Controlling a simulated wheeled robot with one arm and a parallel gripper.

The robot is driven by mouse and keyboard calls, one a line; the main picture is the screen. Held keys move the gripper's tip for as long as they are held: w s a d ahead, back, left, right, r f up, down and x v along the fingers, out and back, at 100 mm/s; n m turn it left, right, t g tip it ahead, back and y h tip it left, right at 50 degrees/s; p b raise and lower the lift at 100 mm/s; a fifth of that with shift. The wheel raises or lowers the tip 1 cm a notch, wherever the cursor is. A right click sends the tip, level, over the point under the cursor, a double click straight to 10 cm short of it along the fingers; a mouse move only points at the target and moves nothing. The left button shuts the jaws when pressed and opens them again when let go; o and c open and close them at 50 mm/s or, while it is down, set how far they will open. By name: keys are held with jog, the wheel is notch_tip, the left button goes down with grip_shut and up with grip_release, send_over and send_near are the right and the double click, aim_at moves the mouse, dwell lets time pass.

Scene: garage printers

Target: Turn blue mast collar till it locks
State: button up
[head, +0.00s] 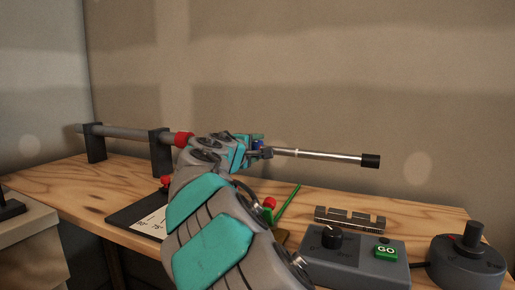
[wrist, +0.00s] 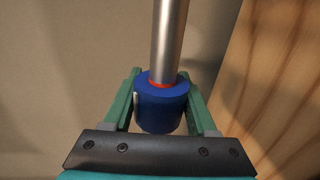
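The blue mast collar (wrist: 162,110) sits around a bare metal tube (wrist: 169,40) in the wrist view. A thin red-orange band shows where the tube enters it. My gripper (wrist: 163,92) has one green finger on each side of the collar, and both seem to touch it. In the head view my gripper (head: 262,152) is at the mast's middle, with only a bit of the blue collar (head: 257,142) showing behind it. The mast is horizontal: a thick grey tube (head: 135,132) on the left, and a thin silver tube (head: 320,155) with a black tip (head: 370,161) on the right.
Two black stands (head: 160,152) hold the mast over the wooden bench (head: 60,182). A red collar (head: 183,139) is left of my arm. A control box (head: 345,262) with a green GO button (head: 386,252) and a grey knob unit (head: 468,262) stand at front right.

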jog(key=c, duration=0.8)
jog(key=shift+a+f+g, duration=0.2)
jog(key=shift+g, duration=0.5)
jog(key=shift+s+f+g+y, duration=0.1)
jog(key=shift+f+g+y, duration=0.1)
jog(key=shift+g+y, duration=0.65)
jog(key=shift+f+g, duration=0.15)
jog(key=shift+g, duration=0.5)
jog(key=shift+c, duration=0.2)
jog(key=shift+s+d+f, duration=0.1)
jog(key=o, duration=1.4)
jog(key=shift+c, duration=0.2)
